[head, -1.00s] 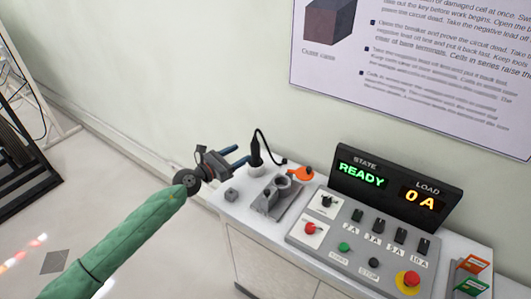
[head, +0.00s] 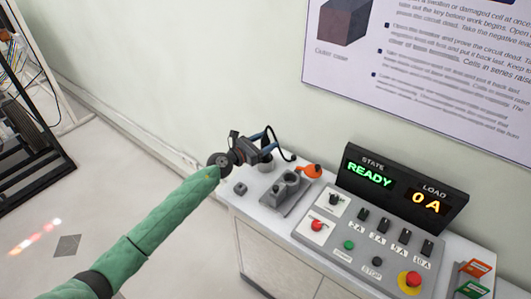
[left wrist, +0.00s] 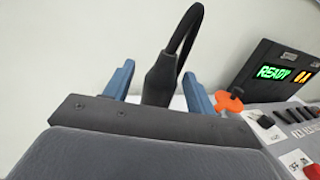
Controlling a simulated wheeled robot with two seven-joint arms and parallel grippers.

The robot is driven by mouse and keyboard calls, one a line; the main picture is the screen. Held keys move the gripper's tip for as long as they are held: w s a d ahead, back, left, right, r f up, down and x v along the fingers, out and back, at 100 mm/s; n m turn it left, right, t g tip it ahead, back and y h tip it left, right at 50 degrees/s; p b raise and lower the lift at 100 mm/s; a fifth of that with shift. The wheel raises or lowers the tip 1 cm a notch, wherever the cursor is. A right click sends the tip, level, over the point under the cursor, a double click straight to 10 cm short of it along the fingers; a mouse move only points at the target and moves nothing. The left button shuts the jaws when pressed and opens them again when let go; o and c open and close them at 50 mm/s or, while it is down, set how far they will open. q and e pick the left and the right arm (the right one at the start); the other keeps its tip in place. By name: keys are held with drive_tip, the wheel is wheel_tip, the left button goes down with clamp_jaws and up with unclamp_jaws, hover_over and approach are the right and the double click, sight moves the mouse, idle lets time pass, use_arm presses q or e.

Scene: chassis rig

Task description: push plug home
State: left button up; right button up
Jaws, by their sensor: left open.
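The black plug (left wrist: 160,78) stands between the two blue fingers of my left gripper (left wrist: 160,85) in the left wrist view, with gaps on both sides. Its black cable (left wrist: 187,30) arches up from its top. In the head view my left gripper (head: 269,140) is open around the plug, which it mostly hides; the cable (head: 286,150) loops out to the right. A grey round base (head: 266,165) shows below the fingers on the bench top. How deep the plug sits in it is hidden. My right gripper is not in view.
A grey holder (head: 284,194) and an orange knob (head: 312,171) are right of the gripper. The control panel (head: 362,240) and the display (head: 398,189) reading READY and 0 A stand further right. A small grey block (head: 240,188) lies left. The wall is close behind.

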use_arm(q)
clamp_jaws()
idle(0.3)
